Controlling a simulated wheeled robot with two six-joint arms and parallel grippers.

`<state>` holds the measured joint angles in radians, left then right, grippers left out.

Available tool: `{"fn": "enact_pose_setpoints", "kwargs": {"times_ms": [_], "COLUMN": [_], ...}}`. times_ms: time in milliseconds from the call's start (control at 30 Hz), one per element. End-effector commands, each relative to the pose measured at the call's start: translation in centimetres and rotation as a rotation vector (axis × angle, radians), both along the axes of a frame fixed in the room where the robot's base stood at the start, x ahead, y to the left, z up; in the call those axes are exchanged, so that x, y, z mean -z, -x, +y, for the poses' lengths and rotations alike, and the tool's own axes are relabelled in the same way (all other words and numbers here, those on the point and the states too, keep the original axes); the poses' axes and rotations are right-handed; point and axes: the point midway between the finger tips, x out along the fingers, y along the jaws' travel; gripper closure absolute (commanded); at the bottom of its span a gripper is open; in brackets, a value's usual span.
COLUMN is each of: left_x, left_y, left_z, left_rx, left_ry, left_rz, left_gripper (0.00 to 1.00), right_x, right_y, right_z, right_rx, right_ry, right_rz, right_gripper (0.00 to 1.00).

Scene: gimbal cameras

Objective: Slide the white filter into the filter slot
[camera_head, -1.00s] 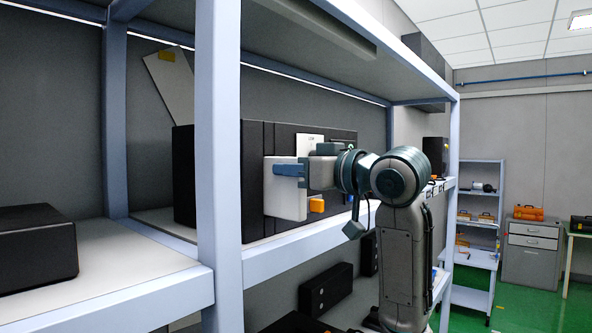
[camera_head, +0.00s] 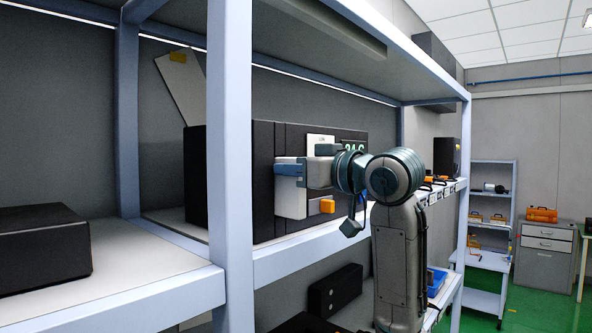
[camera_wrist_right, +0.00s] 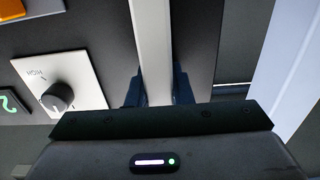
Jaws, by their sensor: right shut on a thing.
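The white filter (camera_head: 290,200) is a flat upright plate at the front of a black unit (camera_head: 263,150) on the shelf. My right gripper (camera_head: 290,170) is shut on its outer edge. In the right wrist view, the filter (camera_wrist_right: 151,40) shows edge-on as a pale strip between the dark fingertips (camera_wrist_right: 155,88). Its far edge meets the dark front and seems partly inside the slot, whose opening is hidden by the filter; the exact depth cannot be told. My left gripper is not in view.
A white panel with a knob (camera_wrist_right: 58,96) and a green display (camera_head: 354,146) sit beside the filter. An orange block (camera_head: 327,206) is close by. A blue-grey shelf post (camera_head: 230,170) stands left of the unit, and a shelf board (camera_head: 330,45) hangs above.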

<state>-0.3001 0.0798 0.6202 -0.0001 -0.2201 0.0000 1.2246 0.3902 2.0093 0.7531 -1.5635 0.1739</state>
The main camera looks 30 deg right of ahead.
Motion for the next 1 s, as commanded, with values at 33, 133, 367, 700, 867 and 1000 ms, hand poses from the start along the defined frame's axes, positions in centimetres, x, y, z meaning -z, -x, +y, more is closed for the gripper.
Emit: {"fn": "enact_pose_setpoints", "kwargs": {"times_ms": [33, 133, 367, 700, 867, 1000], "left_x": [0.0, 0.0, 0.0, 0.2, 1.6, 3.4], "left_y": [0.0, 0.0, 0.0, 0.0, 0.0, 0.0], "left_z": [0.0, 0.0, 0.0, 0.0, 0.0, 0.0], "left_rx": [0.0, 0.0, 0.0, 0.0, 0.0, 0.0], "left_ry": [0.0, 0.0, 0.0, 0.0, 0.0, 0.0], "left_rz": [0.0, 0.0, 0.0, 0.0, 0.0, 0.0], "left_gripper": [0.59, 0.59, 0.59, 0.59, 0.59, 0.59], "right_x": [0.0, 0.0, 0.0, 0.1, 0.4, 0.5], "right_y": [-0.1, -0.3, -0.5, -0.4, 1.3, 4.0], "right_z": [0.1, 0.2, 0.2, 0.2, -0.6, -1.8], "right_rx": [-0.001, -0.001, 0.0, 0.0, 0.003, 0.004], "right_ry": [0.0, -0.001, 0.0, 0.0, 0.001, 0.003], "right_rz": [0.0, 0.0, 0.0, 0.001, -0.002, -0.007], "right_gripper": [1.0, 1.0, 0.67, 0.55, 0.55, 0.55]}}
